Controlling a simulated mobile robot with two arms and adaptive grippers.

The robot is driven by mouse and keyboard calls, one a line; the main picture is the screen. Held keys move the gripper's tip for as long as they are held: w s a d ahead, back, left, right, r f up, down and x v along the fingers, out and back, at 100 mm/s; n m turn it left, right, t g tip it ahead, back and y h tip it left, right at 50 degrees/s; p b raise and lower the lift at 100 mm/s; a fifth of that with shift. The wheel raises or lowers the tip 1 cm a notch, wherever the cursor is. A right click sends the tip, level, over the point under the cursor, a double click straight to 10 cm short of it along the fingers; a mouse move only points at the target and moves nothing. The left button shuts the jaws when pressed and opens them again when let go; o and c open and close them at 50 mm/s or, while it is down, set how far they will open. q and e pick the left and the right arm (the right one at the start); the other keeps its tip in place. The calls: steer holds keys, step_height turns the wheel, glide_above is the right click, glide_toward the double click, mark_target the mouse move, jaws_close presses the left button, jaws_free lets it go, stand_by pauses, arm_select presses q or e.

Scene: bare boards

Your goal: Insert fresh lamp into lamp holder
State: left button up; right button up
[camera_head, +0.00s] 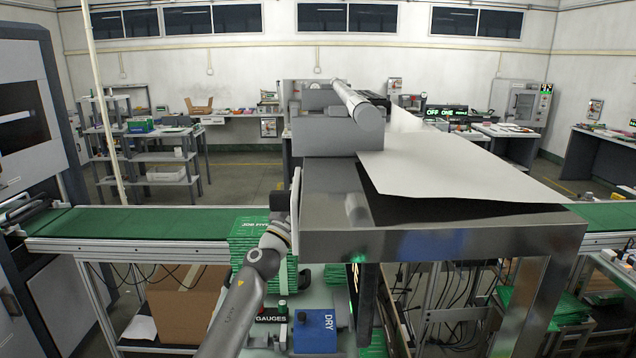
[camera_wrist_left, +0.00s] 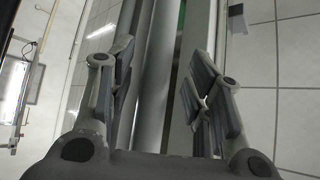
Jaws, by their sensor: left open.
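A pale grey cylinder (camera_head: 358,104) lies slanted on top of a grey boxy housing (camera_head: 335,132) on the metal machine. I cannot tell for sure whether this cylinder is the lamp or a roller, and no separate lamp holder can be made out. My left gripper (camera_head: 284,205) is below and left of the housing, beside the machine's near left side. In the left wrist view my left gripper (camera_wrist_left: 160,75) is open, its fingers on either side of a long pale bar or tube (camera_wrist_left: 155,85) without visible grip. My right gripper does not show.
A green conveyor (camera_head: 150,222) runs left.

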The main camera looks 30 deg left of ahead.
arm_select(q)
steer(key=shift+f, duration=0.15)
steer(key=v, duration=1.2)
steer(key=v, duration=1.2)
stand_by(0.4)
